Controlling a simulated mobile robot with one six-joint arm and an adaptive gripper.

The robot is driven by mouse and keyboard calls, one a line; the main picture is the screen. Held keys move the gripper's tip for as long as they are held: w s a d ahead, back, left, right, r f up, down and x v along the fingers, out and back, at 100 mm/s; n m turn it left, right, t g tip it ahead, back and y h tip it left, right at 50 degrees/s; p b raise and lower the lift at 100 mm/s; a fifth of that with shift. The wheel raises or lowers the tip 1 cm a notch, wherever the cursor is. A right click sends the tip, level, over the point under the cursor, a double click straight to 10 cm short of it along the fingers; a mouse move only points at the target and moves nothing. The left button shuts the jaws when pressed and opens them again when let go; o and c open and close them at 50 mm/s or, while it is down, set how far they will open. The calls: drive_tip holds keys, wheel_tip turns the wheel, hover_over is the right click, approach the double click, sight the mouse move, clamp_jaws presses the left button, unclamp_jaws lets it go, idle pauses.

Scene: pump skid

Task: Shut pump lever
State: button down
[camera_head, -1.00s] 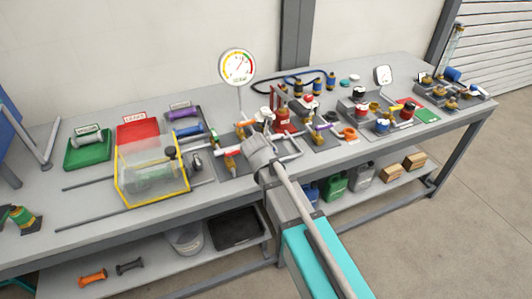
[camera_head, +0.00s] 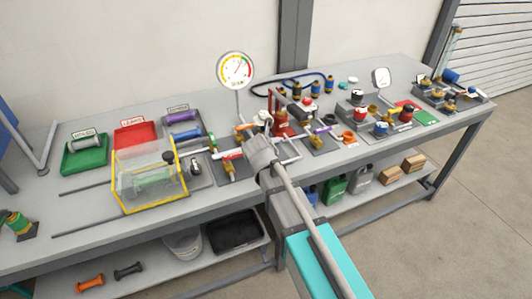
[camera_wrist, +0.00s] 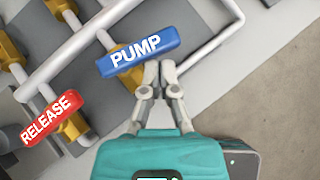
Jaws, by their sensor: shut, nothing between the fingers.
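In the wrist view the blue lever marked PUMP (camera_wrist: 138,54) lies over a brass valve body and crosses a white pipe, its right end tilted up. My gripper (camera_wrist: 160,68) is shut and empty, its two fingertips together at the lower edge of the lever, right of its middle. I cannot tell whether they touch it. The red lever marked RELEASE (camera_wrist: 45,120) is lower left, on another brass valve. In the head view my arm's end hides the blue lever, and my fingertips cannot be made out clearly.
White pipes (camera_wrist: 71,50) and brass valves surround the levers. A round gauge (camera_head: 235,67) stands behind. A clear guard with a yellow frame (camera_head: 180,180) is on the bench to the left. Bare floor (camera_wrist: 270,90) lies beyond the bench edge at right in the wrist view.

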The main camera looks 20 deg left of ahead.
drive_tip(key=shift+a, duration=0.6)
drive_tip(key=shift+s+d, duration=0.55)
drive_tip(key=shift+d, duration=0.05)
drive_tip(key=shift+s+d, duration=0.75)
drive_tip(key=shift+s, duration=0.1)
drive_tip(key=s+d+r+p, duration=0.4)
drive_tip(key=s+r+p, duration=0.1)
drive_tip(key=r+p, duration=0.2)
drive_tip(key=shift+s+d, duration=0.2)
drive_tip(key=shift+d, duration=0.15)
